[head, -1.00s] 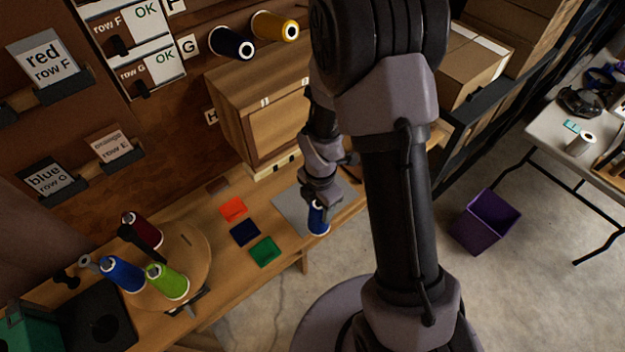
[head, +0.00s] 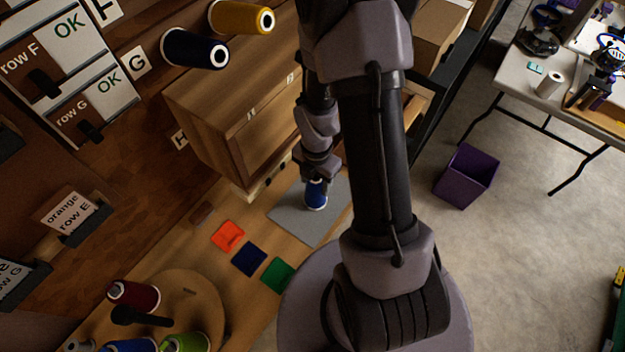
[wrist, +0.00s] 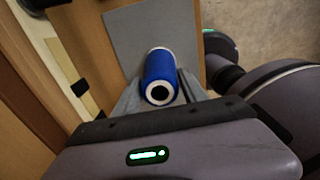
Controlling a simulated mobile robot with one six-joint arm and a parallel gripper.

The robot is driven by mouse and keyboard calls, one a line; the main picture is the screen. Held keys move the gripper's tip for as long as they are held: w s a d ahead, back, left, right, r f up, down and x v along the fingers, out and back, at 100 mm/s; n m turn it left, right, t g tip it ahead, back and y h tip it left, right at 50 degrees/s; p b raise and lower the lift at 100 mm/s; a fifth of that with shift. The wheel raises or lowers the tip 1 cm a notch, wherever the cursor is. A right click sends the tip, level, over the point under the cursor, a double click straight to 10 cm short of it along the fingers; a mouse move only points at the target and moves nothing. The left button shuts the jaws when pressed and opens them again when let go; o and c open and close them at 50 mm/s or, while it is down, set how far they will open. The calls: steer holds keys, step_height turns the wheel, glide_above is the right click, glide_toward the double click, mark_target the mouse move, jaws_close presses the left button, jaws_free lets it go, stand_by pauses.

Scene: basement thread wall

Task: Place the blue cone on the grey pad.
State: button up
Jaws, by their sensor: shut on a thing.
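The blue cone (head: 315,195) is a blue thread cone with a white rim at its end. My gripper (head: 316,180) is shut on it, over the grey pad (head: 292,216) in the head view. In the wrist view the blue cone (wrist: 160,78) sits between the fingers of my gripper (wrist: 160,92), its white end with a dark hole facing the camera. The grey pad (wrist: 135,32) shows behind it. I cannot tell whether the cone touches the pad.
Orange (head: 228,235), navy (head: 249,259) and green (head: 278,274) squares lie left of the pad. A round wooden board (head: 200,300) holds several other cones. A wooden cabinet (head: 225,115) stands behind the pad. A purple bin (head: 467,176) is on the floor.

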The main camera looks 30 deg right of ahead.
steer(key=o, duration=1.3)
steer(key=shift+a, duration=0.1)
steer(key=a+r+m+t+p, duration=0.3)
steer(key=r+m, duration=0.5)
steer(key=r, duration=1.5)
steer(key=s+a+r+m+t, duration=0.1)
steer(key=s+a+r+m, duration=0.2)
steer(key=m, duration=0.3)
steer(key=s+a+r+m+t+y+p, duration=0.1)
steer(key=s+a+r+m, duration=0.2)
steer(key=a+r+m, duration=0.1)
steer(key=s+a+r+m+y, duration=0.1)
steer(key=s+a+r+m, duration=0.2)
steer(key=r+m, duration=0.3)
steer(key=shift+s+a+m+t, duration=0.1)
steer(key=shift+a+m+t, duration=0.15)
steer(key=shift+m, duration=0.45)
steer(key=shift+s+a+m+t, duration=0.15)
steer(key=shift+a+m, duration=0.15)
steer(key=shift+m, duration=0.4)
